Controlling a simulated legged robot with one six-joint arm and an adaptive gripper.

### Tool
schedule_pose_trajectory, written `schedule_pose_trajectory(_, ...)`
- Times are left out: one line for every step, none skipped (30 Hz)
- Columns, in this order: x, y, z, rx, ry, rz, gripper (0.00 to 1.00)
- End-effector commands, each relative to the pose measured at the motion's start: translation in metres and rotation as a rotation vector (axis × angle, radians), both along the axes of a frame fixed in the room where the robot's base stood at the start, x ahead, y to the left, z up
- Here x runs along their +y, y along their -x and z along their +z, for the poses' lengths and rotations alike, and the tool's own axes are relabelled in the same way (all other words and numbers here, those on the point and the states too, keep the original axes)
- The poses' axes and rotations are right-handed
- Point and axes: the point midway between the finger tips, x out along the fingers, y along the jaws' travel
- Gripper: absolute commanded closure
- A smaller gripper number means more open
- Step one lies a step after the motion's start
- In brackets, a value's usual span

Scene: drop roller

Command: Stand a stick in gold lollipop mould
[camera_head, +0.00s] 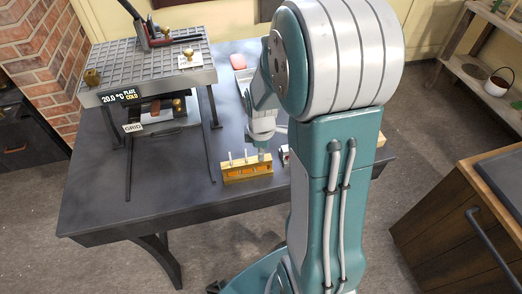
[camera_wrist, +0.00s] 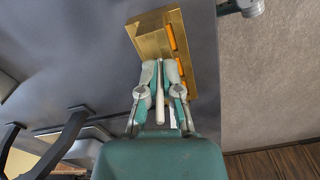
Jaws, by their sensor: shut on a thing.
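The gold mould (camera_head: 248,174) is a long block with orange patches on its front, standing near the front edge of the dark table. Pale upright sticks (camera_head: 230,158) show above its top in the head view. My gripper (camera_head: 262,143) is low over its right end. In the wrist view my gripper (camera_wrist: 166,75) is shut on a pale stick (camera_wrist: 160,96), beside the gold mould (camera_wrist: 150,34). The fingers hide the stick's far end, so I cannot tell whether it is inside the mould.
A grey gridded plate machine (camera_head: 150,75) with a 20.0 °C display stands on the table's left. A small red-and-white item (camera_head: 285,155) lies right of the mould. The table (camera_head: 110,190) is bare at front left. A wooden cabinet (camera_head: 460,200) stands at right.

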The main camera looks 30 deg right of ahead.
Motion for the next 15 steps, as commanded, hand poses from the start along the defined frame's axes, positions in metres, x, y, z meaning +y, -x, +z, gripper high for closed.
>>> schedule_pose_trajectory(0.0001, 0.0002, -0.0013, 0.001, -0.001, 0.000, 1.00)
schedule_pose_trajectory(0.0001, 0.0001, -0.0019, 0.001, -0.001, 0.000, 1.00)
schedule_pose_trajectory(0.0001, 0.0001, -0.0027, 0.000, 0.000, 0.000, 1.00)
schedule_pose_trajectory(0.0000, 0.0000, -0.0033, 0.000, 0.000, 0.000, 1.00)
schedule_pose_trajectory(0.0000, 0.0000, -0.0039, 0.000, 0.000, 0.000, 1.00)
schedule_pose_trajectory(-0.0001, -0.0001, -0.0047, -0.001, 0.001, 0.000, 1.00)
schedule_pose_trajectory(-0.0001, -0.0001, -0.0053, -0.001, 0.001, 0.000, 1.00)
schedule_pose_trajectory(-0.0001, -0.0001, -0.0060, -0.001, 0.001, 0.000, 1.00)
schedule_pose_trajectory(-0.0001, -0.0001, -0.0068, -0.001, 0.001, 0.000, 1.00)
schedule_pose_trajectory(0.0000, -0.0002, -0.0063, -0.001, 0.001, 0.000, 0.81)
schedule_pose_trajectory(0.0000, -0.0001, -0.0063, -0.001, 0.001, 0.000, 0.67)
schedule_pose_trajectory(-0.0001, -0.0001, -0.0063, -0.001, 0.001, 0.000, 0.51)
schedule_pose_trajectory(0.0000, 0.0000, -0.0063, -0.001, 0.001, 0.000, 0.51)
schedule_pose_trajectory(0.0000, 0.0000, -0.0063, -0.001, 0.001, 0.000, 0.51)
schedule_pose_trajectory(0.0000, 0.0000, -0.0063, -0.001, 0.001, 0.000, 0.51)
